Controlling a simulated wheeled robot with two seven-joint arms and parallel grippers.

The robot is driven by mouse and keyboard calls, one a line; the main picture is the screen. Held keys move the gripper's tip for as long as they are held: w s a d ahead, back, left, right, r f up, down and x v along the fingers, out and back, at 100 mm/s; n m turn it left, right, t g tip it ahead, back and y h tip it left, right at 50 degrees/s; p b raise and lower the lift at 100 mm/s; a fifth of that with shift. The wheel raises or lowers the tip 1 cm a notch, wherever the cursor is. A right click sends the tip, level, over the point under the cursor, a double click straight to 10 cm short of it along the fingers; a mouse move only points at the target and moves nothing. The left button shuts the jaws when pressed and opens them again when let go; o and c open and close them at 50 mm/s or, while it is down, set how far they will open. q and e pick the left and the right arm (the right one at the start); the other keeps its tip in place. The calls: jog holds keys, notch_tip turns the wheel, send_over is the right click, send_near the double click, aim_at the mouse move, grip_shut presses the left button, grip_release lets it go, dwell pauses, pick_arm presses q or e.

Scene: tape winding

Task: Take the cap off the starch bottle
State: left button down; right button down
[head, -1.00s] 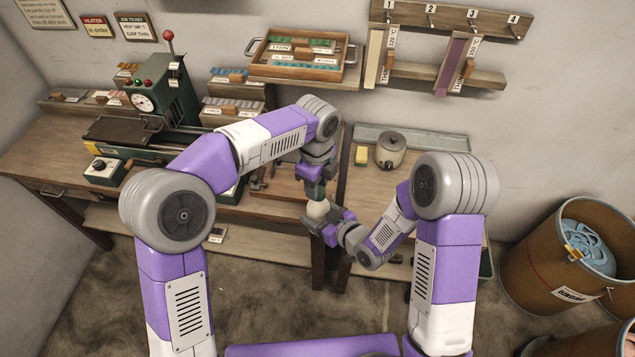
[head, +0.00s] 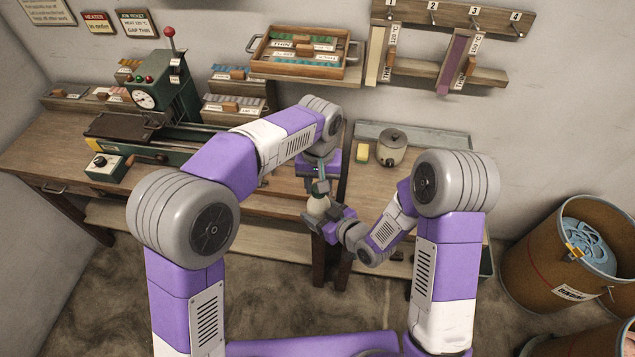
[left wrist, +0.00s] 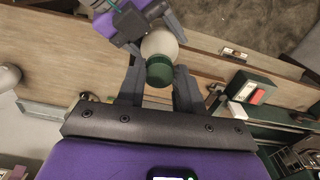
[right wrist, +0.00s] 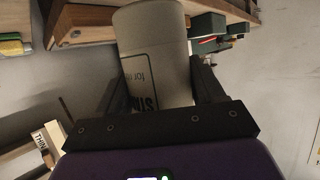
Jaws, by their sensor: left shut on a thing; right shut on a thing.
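The starch bottle (head: 318,205) is a pale, rounded container held off the bench in front of its edge. Its dark green cap (left wrist: 159,74) sits on the white bottle (left wrist: 160,44) in the left wrist view, with no clear gap between them. My left gripper (left wrist: 158,92) is shut on the cap, one finger on each side. My right gripper (head: 326,222) is shut around the bottle body. In the right wrist view the grey bottle (right wrist: 155,45) stands between the fingers, with part of a printed label showing. The cap is hidden there.
The wooden bench (head: 50,150) carries a green machine (head: 165,95) at left. A lidded pot (head: 391,148) and a yellow sponge (head: 362,152) stand right of my grippers. A brown bin (head: 555,260) stands at far right. The floor below the held bottle is open.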

pick_arm(q)
jog(key=n, duration=0.6)
jog(key=shift+d, duration=0.2)
jog(key=n, duration=0.6)
jog(key=shift+d+n, duration=0.1)
jog(key=shift+n, duration=0.3)
jog(key=shift+w, duration=0.1)
jog(key=shift+r, duration=0.2)
jog(key=shift+r, duration=0.95)
